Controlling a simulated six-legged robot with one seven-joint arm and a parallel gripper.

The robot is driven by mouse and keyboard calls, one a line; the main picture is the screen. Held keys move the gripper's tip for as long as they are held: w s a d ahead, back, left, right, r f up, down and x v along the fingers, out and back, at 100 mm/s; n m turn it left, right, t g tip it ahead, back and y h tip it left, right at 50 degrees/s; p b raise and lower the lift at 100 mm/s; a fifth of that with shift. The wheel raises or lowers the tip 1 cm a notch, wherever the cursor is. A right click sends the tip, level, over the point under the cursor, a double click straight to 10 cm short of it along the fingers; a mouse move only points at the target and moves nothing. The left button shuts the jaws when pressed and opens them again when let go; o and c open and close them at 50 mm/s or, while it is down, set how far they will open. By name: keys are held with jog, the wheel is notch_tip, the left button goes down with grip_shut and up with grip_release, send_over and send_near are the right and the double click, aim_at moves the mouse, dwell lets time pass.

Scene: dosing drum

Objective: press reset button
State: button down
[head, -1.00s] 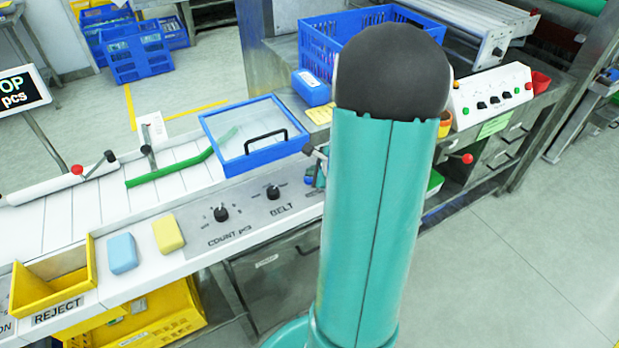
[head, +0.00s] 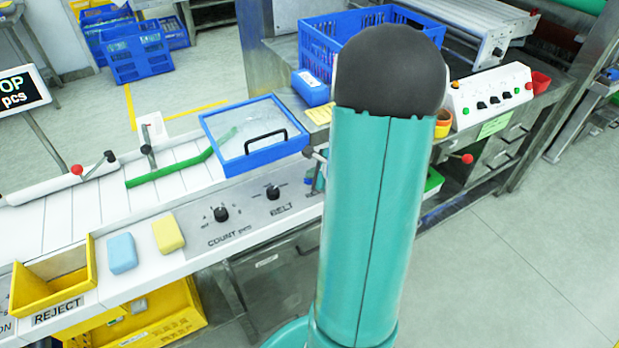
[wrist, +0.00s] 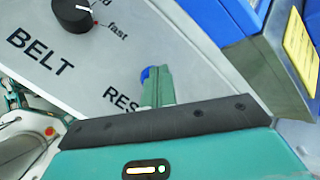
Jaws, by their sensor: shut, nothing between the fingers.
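In the wrist view, a blue button (wrist: 146,73) shows at the fingertips, beside lettering that reads "RES" before my gripper's body hides the rest. My gripper (wrist: 156,80) is shut and empty, its green fingers together over the grey panel (wrist: 95,75). The fingertips overlap the button in the picture and cover part of it. Whether they touch it or press it, I cannot tell. In the head view, my arm hides most of this part of the panel, though a small blue patch (head: 308,181) shows at its left edge.
The BELT knob (head: 273,192) and COUNT knob (head: 220,214) stand up from the panel left of my arm. A blue-framed clear cover (head: 255,135) lies behind them. Blue and yellow blocks (head: 167,232) and a yellow REJECT bin (head: 50,285) are at the lower left.

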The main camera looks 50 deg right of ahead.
jog(key=shift+r, duration=0.9)
jog(key=shift+r, duration=0.1)
jog(key=shift+r, duration=2.4)
